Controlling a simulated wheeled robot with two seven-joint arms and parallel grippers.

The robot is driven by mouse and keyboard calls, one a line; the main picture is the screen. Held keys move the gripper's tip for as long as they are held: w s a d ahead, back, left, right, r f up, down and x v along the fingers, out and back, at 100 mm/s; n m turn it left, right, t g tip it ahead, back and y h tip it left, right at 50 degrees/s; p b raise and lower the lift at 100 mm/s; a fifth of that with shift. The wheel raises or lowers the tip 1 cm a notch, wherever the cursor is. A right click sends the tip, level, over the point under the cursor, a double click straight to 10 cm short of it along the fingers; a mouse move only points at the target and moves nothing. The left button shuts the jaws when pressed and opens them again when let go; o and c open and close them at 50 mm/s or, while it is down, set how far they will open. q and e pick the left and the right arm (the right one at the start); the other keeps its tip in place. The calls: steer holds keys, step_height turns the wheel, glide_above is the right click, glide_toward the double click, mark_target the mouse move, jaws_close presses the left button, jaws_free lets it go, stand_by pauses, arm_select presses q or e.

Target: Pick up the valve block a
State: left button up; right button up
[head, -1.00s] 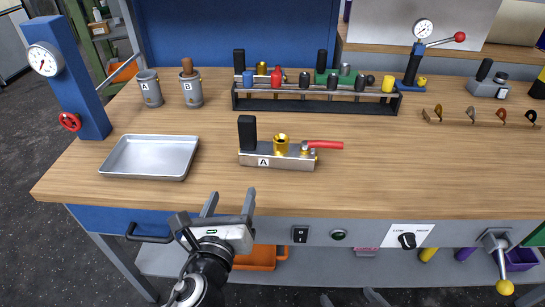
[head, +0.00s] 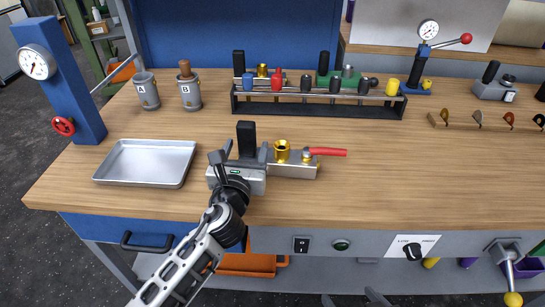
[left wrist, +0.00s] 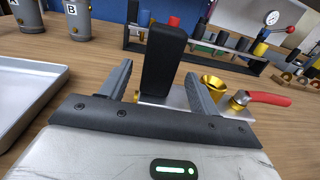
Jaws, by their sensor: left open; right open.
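Valve block a (head: 292,171) lies on the wooden bench, a silver block with a black upright grip (head: 246,139) at its left end, a gold fitting and a red lever. In the head view my left gripper (head: 243,153) is at the block's left end and hides its letter label. In the left wrist view the black grip (left wrist: 164,60) stands between the two open fingers (left wrist: 162,85), with a visible gap on each side. The gold fitting and red lever show to the right of the fingers.
An empty metal tray (head: 147,163) lies left of my left gripper. Canisters A (head: 146,91) and B (head: 189,92) stand behind it. A black rack (head: 318,105) with several fittings stands behind the block.

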arm_select(q)
steer(key=w, duration=0.4)
steer(key=shift+d, duration=0.1)
steer(key=shift+w+r, duration=0.1)
steer(key=shift+w, duration=0.2)
arm_select(e)
steer(key=shift+r, duration=0.15)
arm_select(q)
jaws_close()
steer(key=shift+r, duration=0.2)
